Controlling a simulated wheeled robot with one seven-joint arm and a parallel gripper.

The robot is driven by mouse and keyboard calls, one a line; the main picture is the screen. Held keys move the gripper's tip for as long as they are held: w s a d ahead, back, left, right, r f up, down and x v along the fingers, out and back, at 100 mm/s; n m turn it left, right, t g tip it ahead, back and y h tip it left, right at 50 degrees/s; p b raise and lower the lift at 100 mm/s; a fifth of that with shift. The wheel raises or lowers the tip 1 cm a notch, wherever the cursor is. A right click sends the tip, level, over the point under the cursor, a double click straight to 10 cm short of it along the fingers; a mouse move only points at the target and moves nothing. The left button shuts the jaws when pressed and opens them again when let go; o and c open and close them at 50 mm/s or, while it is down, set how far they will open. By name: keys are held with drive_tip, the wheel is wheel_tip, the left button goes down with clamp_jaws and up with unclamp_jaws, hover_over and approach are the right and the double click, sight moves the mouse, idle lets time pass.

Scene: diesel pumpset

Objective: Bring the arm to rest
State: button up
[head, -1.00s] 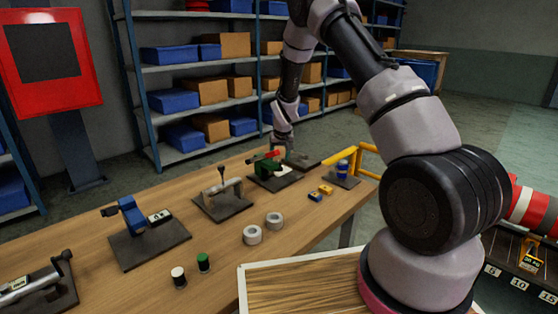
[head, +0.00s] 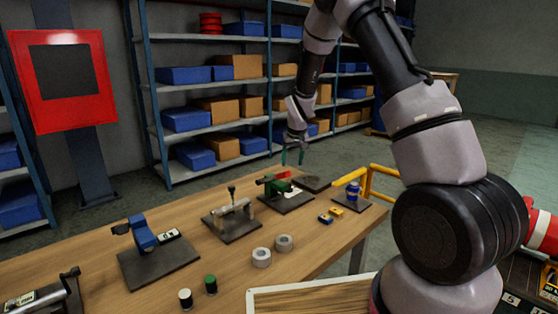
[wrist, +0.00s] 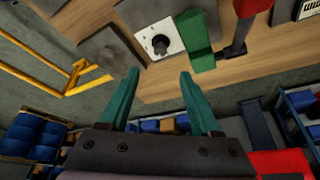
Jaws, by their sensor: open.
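My gripper (head: 292,157) is raised above the far edge of the wooden table (head: 100,285), over the green device with a red lever (head: 275,186). Its green fingers are apart with nothing between them. In the wrist view my gripper (wrist: 160,95) is also open and empty. Ahead of its fingertips there, the green device (wrist: 202,45) shows beside a white dial plate (wrist: 160,38). The fingers look clear of the device and the table.
More plate-mounted devices stand along the table, including a blue one (head: 142,235) and a grey one (head: 233,212). Two white rings (head: 262,257) and two small cylinders (head: 210,284) lie nearer. A yellow rail (head: 382,180) stands at the right end. Shelves (head: 215,83) stand behind the table.

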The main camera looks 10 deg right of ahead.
drive_tip(key=s+d+r+m+t+y, duration=0.1)
drive_tip(key=s+d+r, duration=0.1)
drive_tip(key=s+r, duration=0.75)
drive_tip(key=s+d+r+m, duration=0.1)
drive_tip(key=s+d+r, duration=0.35)
drive_tip(key=r, duration=0.85)
drive_tip(key=s+r+m, duration=0.1)
drive_tip(key=s+r, duration=0.2)
drive_tip(key=s, duration=0.9)
drive_tip(key=s+r+m+t, duration=0.1)
drive_tip(key=s+r, duration=0.2)
drive_tip(key=s, duration=0.8)
drive_tip(key=shift+s+a+r+t+y, duration=0.2)
drive_tip(key=shift+s+r+t+y, duration=0.1)
drive_tip(key=shift+s+r+y, duration=0.1)
